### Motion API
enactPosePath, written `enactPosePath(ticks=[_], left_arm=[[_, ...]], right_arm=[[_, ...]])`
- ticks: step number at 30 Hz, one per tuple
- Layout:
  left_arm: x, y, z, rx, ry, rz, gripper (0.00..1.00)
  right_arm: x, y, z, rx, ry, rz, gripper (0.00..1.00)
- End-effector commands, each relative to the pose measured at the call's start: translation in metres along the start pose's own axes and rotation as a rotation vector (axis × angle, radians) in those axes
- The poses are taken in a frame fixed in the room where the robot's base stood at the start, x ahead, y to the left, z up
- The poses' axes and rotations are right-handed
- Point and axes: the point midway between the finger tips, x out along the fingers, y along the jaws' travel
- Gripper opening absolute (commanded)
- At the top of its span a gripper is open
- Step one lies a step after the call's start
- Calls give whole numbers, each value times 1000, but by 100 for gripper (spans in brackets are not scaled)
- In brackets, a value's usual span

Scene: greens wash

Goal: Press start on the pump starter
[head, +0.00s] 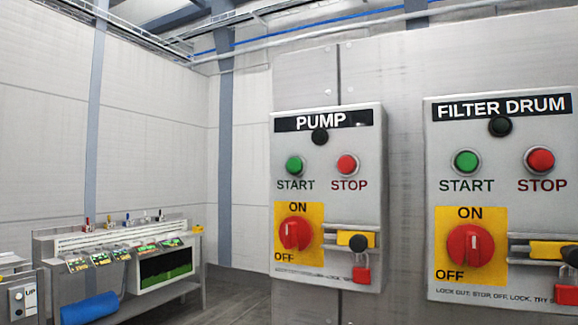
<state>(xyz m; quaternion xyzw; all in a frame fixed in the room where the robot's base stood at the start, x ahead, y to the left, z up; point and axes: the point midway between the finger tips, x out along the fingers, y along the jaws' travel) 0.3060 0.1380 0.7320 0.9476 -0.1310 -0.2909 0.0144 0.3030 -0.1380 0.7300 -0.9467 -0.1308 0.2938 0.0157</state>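The pump starter (328,262) is a grey box on the wall panel, in the middle of the head view, labelled PUMP. Its green START button (294,166) is at the upper left and its red STOP button (347,165) at the upper right. A dark, unlit-looking lamp (320,136) sits under the label. The red rotary handle (295,234) on a yellow plate is between the ON and OFF marks, its pointer upright toward ON. A red padlock (362,275) hangs at the lower right, beside a black knob. Neither gripper is in view.
A similar FILTER DRUM starter (500,190) is on the right. A work bench (125,260) with bagged greens and a blue roll (88,308) stands at the left back. A box marked UP (22,300) is at lower left. Open floor lies between bench and panel.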

Motion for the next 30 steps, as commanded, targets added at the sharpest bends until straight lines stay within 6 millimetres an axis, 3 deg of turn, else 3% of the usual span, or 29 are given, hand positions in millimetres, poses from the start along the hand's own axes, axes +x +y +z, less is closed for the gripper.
enactPosePath(ticks=[12, 13, 17, 30], left_arm=[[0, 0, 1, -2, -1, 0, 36], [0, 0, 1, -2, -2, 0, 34], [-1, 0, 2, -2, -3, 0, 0], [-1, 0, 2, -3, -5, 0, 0]], right_arm=[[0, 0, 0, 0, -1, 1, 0], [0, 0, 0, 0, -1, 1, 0], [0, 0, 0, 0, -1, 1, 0], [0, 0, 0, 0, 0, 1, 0]])
